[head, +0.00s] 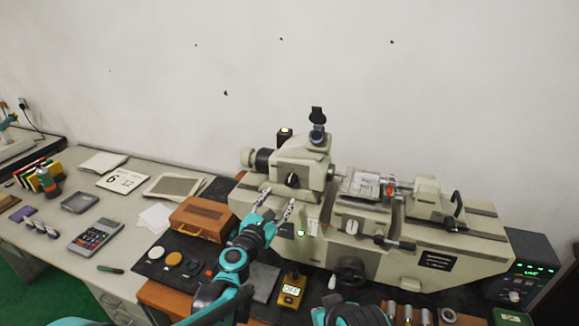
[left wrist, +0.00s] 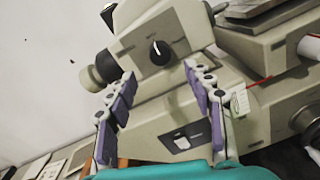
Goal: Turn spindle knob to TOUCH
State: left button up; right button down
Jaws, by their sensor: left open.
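The spindle knob (head: 291,180) is a round black knob with a white pointer line on the front of the beige machine's left-hand headstock. It shows clearly in the left wrist view (left wrist: 159,52), with its pointer near upright, tilted slightly left. I cannot read any TOUCH label. My left gripper (head: 277,198) is open and empty, in front of and just below the knob. In the left wrist view its two purple-padded fingers (left wrist: 160,78) stand apart, with the knob beyond and between them. They do not touch it. My right gripper is not in view.
The beige machine (head: 410,255) fills the bench's right half. A wooden box (head: 201,218) stands left of my left arm. A yellow meter (head: 291,290) and metal cylinders (head: 407,314) lie in front. A green-lit display box (head: 527,270) stands at right.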

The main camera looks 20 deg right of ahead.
aim_at(289, 183)
pick_arm(q)
jog(key=shift+n, duration=0.5)
jog(key=x, duration=0.8)
jog(key=shift+w+d, duration=0.15)
jog(key=shift+w, duration=0.05)
jog(key=c, duration=1.2)
